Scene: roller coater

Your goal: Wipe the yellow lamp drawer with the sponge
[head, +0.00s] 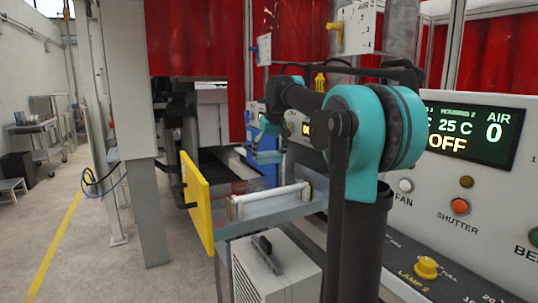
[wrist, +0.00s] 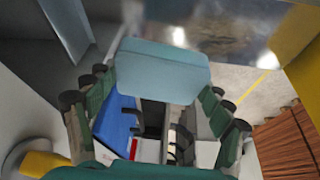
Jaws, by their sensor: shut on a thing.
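The yellow lamp drawer (head: 197,205) is pulled out, with its yellow front panel facing left and a metal tray behind it. A yellow panel also shows at the right edge of the wrist view (wrist: 302,52). A light-blue sponge (wrist: 160,68) is held between the green fingers of my gripper (wrist: 158,88), over a shiny metal surface (wrist: 235,25). In the head view, my gripper (head: 264,143) is small and partly behind my arm, above the far side of the drawer. I cannot tell whether the sponge touches the metal.
A white roller (head: 270,200) lies along the drawer's near side. A white box with a dark handle (head: 272,262) stands below. The control panel (head: 470,190) with buttons and a display is at right. Red curtains (head: 195,38) hang behind. Open floor (head: 95,250) lies left.

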